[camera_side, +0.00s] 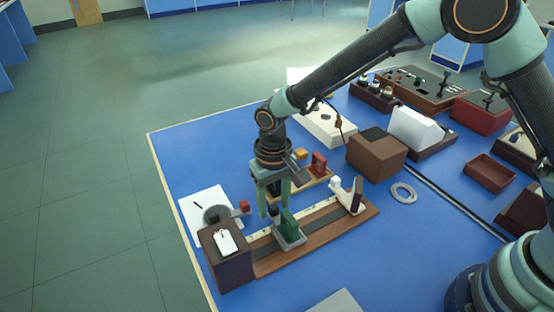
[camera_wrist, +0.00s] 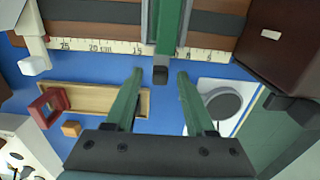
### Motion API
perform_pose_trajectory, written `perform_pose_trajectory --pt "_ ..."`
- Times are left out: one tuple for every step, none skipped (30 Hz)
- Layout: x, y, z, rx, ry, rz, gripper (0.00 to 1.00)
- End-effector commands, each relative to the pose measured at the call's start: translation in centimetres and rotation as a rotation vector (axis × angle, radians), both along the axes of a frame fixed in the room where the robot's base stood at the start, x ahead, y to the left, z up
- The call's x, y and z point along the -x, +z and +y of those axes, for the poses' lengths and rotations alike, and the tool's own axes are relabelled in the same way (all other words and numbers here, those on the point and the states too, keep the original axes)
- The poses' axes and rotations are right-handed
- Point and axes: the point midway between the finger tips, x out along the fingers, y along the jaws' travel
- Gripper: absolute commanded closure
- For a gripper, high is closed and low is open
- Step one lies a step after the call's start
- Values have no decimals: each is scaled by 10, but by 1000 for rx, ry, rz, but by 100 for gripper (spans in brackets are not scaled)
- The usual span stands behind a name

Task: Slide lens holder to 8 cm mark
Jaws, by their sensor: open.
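The lens holder is a green upright plate (camera_side: 289,222) on a grey carriage, on the wooden bench (camera_side: 350,222) left of its middle. In the wrist view the lens holder (camera_wrist: 168,25) is at top centre, with a small black knob (camera_wrist: 160,75) towards me. The white scale (camera_wrist: 110,47) shows 25, 20 cm and 15 left of the holder. The holder covers the scale between 15 and the low numbers; its exact reading cannot be told. My gripper (camera_side: 273,208) is open at the holder's rear side; in the wrist view its fingertips (camera_wrist: 159,72) are either side of the knob, apart from it.
A dark box (camera_side: 226,262) with a white top piece stands at the bench's low end. A white-knobbed holder (camera_side: 345,192) stands towards the other end. Behind the bench are a wooden tray (camera_wrist: 95,87) with a red piece (camera_wrist: 47,104), and a grey disc (camera_wrist: 224,103) on white paper.

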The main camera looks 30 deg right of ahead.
Motion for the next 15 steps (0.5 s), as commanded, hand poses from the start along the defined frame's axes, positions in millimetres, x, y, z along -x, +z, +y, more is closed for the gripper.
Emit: perform_pose_trajectory --pt "0 -1 0 0 0 0 45" --pt "0 -1 0 0 0 -1 45" --pt "0 -1 0 -1 0 -1 45" --pt "0 -1 0 -1 0 -1 45" --pt "0 -1 0 -1 0 -1 45" --pt "0 -1 0 -1 0 -1 45" --pt "0 -1 0 -1 0 -1 45" --pt "0 -1 0 -1 0 -1 49" --pt "0 -1 0 0 0 -1 64" --pt "0 -1 0 0 0 -1 76" --pt "0 -1 0 0 0 -1 87" --pt "0 -1 0 0 0 -1 100" --pt "0 -1 0 0 0 -1 100" --pt "0 -1 0 0 0 -1 100" --pt "0 -1 0 0 0 -1 100"
